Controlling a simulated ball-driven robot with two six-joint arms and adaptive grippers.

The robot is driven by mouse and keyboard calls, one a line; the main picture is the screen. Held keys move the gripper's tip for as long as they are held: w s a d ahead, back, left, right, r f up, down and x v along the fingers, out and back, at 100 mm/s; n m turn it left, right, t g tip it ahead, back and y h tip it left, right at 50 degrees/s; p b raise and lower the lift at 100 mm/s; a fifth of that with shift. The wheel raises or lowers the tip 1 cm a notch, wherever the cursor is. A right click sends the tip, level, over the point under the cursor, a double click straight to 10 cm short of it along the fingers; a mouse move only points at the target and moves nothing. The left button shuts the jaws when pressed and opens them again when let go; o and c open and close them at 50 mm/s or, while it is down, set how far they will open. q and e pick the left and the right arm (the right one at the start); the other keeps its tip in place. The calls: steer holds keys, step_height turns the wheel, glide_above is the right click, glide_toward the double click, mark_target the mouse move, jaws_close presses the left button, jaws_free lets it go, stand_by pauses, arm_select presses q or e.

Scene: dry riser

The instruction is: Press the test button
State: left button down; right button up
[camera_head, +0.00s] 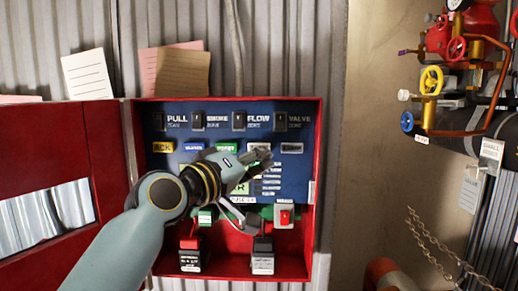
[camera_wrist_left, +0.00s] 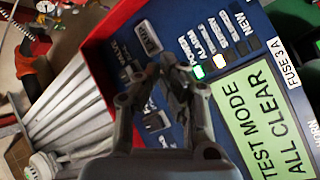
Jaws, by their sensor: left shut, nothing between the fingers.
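A blue panel (camera_head: 300,185) sits inside an open red cabinet (camera_head: 315,240). Its button row has a yellow ACK button (camera_head: 163,147), a blue button (camera_head: 194,147), a green button (camera_head: 226,148), a pale button (camera_head: 258,146) and a dark one (camera_head: 292,148). I cannot read which is the test button. My left gripper (camera_head: 262,157) is shut and empty, its tips just below or over the pale button; I cannot tell if they touch. In the left wrist view the shut fingers (camera_wrist_left: 172,75) hide part of the row. A green display (camera_wrist_left: 262,115) reads "TEST MODE ALL CLEAR".
The red cabinet door (camera_head: 45,165) stands open at left. A small box with a red switch (camera_head: 286,215) and black battery-like blocks (camera_head: 262,257) are low in the cabinet. Red and yellow valve wheels (camera_head: 431,80) and a hanging chain (camera_head: 435,240) are at right.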

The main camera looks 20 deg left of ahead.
arm_select(q)
steer(key=s, duration=0.2)
steer(key=s+d+p, duration=0.1)
steer(key=s, duration=0.1)
steer(key=shift+s+d, duration=0.2)
steer(key=shift+s, duration=0.2)
stand_by(0.5)
